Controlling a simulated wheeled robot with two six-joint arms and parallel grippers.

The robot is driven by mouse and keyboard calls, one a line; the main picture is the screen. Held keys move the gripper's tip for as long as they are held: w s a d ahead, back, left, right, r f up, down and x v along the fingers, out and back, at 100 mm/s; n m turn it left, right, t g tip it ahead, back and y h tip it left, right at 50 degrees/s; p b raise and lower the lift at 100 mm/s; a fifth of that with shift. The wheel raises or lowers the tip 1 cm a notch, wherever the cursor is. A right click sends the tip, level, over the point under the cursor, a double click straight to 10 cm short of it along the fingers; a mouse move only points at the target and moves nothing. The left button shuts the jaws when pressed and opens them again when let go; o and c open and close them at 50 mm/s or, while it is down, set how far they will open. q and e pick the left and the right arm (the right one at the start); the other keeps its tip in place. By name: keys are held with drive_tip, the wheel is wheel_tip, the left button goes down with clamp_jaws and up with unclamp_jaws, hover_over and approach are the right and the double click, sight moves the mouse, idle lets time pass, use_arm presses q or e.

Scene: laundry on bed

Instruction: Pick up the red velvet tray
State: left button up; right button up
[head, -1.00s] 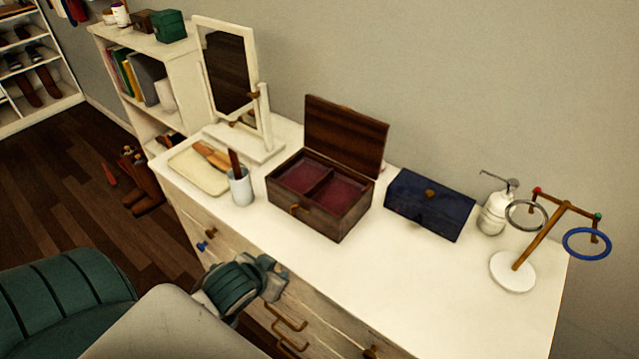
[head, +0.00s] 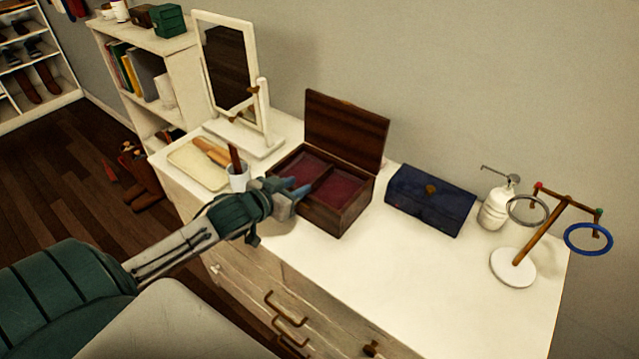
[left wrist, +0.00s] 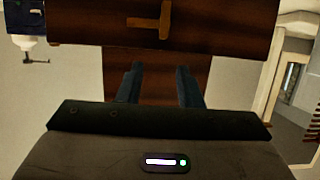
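The red velvet tray (head: 338,190) lies inside an open dark wooden box (head: 345,212) on the white dresser. It shows as dark red compartments with a divider between them. My left gripper (head: 297,188) is at the box's front left edge, its fingers reaching over the near left part of the tray and hiding some of it. In the left wrist view my left gripper (left wrist: 159,85) has its two fingers apart, with dark wood and nothing gripped between them. I cannot tell whether the fingers touch the tray. My right gripper is not in view.
The box's raised lid (head: 347,130) stands behind the tray. A cup (head: 238,178), a shallow cream dish (head: 198,168) and a mirror (head: 228,65) are left of it. A dark blue case (head: 430,200), pump bottle (head: 495,208) and ring stand (head: 513,265) are to the right. The front dresser top is clear.

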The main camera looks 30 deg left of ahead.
sight(317, 178)
use_arm(q)
drive_tip(key=shift+x, duration=1.45)
drive_tip(key=p+x, duration=0.1)
drive_tip(key=x, duration=0.3)
drive_tip(key=shift+w+f+p, duration=0.15)
drive_tip(key=shift+w+p, duration=0.05)
drive_tip(key=shift+p, duration=0.15)
drive_tip(key=shift+w+f, duration=0.2)
drive_tip(key=shift+w, duration=0.1)
drive_tip(key=shift+s, duration=0.1)
drive_tip(key=shift+c, duration=0.4)
clamp_jaws()
